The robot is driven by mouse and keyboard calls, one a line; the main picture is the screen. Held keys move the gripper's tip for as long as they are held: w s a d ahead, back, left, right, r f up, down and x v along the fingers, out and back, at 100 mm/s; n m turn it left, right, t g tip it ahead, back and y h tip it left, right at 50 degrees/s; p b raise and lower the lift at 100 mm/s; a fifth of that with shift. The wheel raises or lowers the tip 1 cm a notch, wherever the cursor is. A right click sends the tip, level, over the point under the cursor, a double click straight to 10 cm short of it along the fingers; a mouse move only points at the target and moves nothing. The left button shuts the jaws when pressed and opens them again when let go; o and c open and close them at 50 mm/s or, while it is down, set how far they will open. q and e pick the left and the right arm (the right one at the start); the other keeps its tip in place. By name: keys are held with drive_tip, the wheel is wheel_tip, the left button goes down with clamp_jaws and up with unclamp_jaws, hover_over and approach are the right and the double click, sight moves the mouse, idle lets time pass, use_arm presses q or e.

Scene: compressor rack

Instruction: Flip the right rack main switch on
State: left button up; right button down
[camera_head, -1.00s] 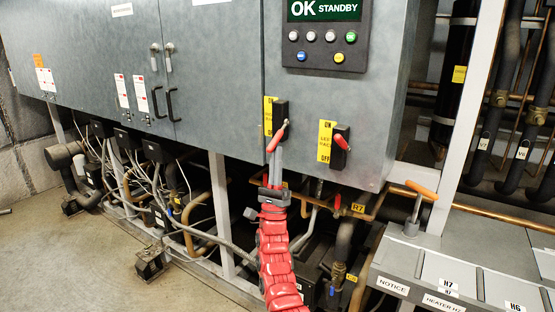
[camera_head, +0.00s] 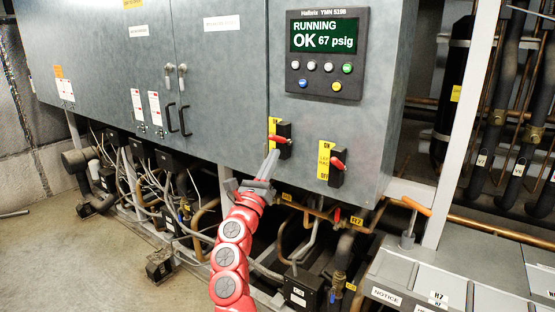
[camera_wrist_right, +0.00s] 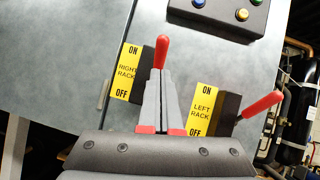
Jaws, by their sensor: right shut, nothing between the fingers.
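The right rack main switch (camera_head: 284,139) is a black box with a red handle beside a yellow ON/OFF label. In the right wrist view its red handle (camera_wrist_right: 162,50) points up toward the ON end of the RIGHT RACK label (camera_wrist_right: 127,72). My right gripper (camera_head: 268,164) is shut and empty, just below that handle. In the wrist view its fingertips (camera_wrist_right: 160,78) overlap the handle's lower end; I cannot tell whether they touch. The status display (camera_head: 323,36) reads RUNNING OK 67 psig. My left gripper is not in view.
The left rack switch (camera_head: 337,170) with its red handle is close by on the right. Pipes and cables run under the cabinet (camera_head: 225,100). A grey bench with an orange-handled valve (camera_head: 416,207) stands at the lower right. Open floor (camera_head: 60,245) is at the left.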

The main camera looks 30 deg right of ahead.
drive_tip(key=shift+w+d+r+g+p, duration=0.1)
drive_tip(key=shift+w+r+g+p, duration=0.1)
drive_tip(key=shift+r, duration=0.75)
drive_tip(key=shift+w+r+g+p, duration=0.1)
drive_tip(key=shift+r+p, duration=0.05)
drive_tip(key=shift+r, duration=0.8)
drive_tip(key=shift+s+r, duration=0.1)
drive_tip(key=shift+r, duration=0.25)
drive_tip(key=shift+f, duration=0.1)
drive_tip(key=b, duration=0.7)
approach(273, 140)
drive_tip(key=s+a, duration=0.3)
drive_tip(key=a, duration=0.1)
drive_tip(key=shift+w+d+f, duration=0.2)
drive_tip(key=shift+f, duration=0.15)
drive_tip(key=shift+y, duration=0.3)
